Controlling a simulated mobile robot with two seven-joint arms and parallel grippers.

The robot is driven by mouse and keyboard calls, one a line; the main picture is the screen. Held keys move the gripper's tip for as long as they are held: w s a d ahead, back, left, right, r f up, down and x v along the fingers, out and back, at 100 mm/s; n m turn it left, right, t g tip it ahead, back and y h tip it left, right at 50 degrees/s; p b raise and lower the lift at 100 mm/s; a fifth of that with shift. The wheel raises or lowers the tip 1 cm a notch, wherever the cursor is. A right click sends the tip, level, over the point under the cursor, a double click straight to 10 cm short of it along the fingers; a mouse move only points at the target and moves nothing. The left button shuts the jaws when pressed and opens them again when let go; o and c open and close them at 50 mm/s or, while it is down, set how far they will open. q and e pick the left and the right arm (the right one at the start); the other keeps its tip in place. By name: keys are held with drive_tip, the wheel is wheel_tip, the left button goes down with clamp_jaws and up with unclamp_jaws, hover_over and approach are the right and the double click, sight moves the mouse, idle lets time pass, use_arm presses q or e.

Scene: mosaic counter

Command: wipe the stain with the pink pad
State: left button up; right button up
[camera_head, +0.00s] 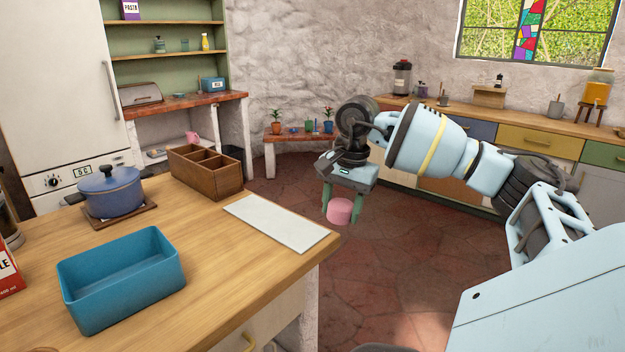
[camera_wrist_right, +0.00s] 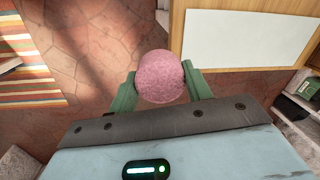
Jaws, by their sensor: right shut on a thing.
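My right gripper (camera_head: 341,207) is shut on a round pink pad (camera_head: 340,212). It holds the pad in the air over the tiled floor, to the right of the wooden counter's edge. In the right wrist view the pink pad (camera_wrist_right: 160,77) sits between the two green fingers. A white board (camera_head: 277,222) lies flat at the right end of the counter (camera_head: 215,265); it also shows in the right wrist view (camera_wrist_right: 248,40). I cannot make out a stain in either view. My left gripper is not in view.
A blue open bin (camera_head: 122,300) stands at the counter's front. A wooden divided box (camera_head: 205,172) and a blue pot (camera_head: 110,191) stand farther back. A striped rug (camera_wrist_right: 25,70) lies on the floor. The counter between bin and white board is clear.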

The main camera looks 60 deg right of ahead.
drive_tip(key=w+a+f+n, duration=0.2)
drive_tip(key=a, duration=0.3)
drive_tip(key=w+a+f+n+b, duration=0.1)
drive_tip(key=w+a+f+n, duration=0.1)
drive_tip(key=a, duration=0.4)
drive_tip(key=w+a+f+n+b, duration=0.1)
drive_tip(key=w+a+f+n, duration=0.1)
drive_tip(key=a, duration=0.3)
drive_tip(key=shift+w+a+n+g, duration=0.3)
drive_tip(key=shift+w+n+g, duration=0.1)
drive_tip(key=shift+w+n, duration=0.4)
drive_tip(key=w+a+r+n+b, duration=0.1)
drive_tip(key=a+n, duration=0.1)
drive_tip(key=a, duration=0.3)
drive_tip(key=a+n+b, duration=0.1)
drive_tip(key=a+n, duration=0.2)
drive_tip(key=a, duration=0.2)
drive_tip(key=w+a+r+n, duration=0.1)
drive_tip(key=a+n, duration=0.2)
drive_tip(key=a, duration=0.3)
drive_tip(key=shift+w+r+g+b, duration=0.3)
drive_tip(key=shift+b, duration=0.1)
drive_tip(key=shift+a+r+n, duration=0.2)
drive_tip(key=shift+a+n, duration=0.3)
drive_tip(key=shift+a, duration=0.1)
drive_tip(key=shift+a, duration=0.15)
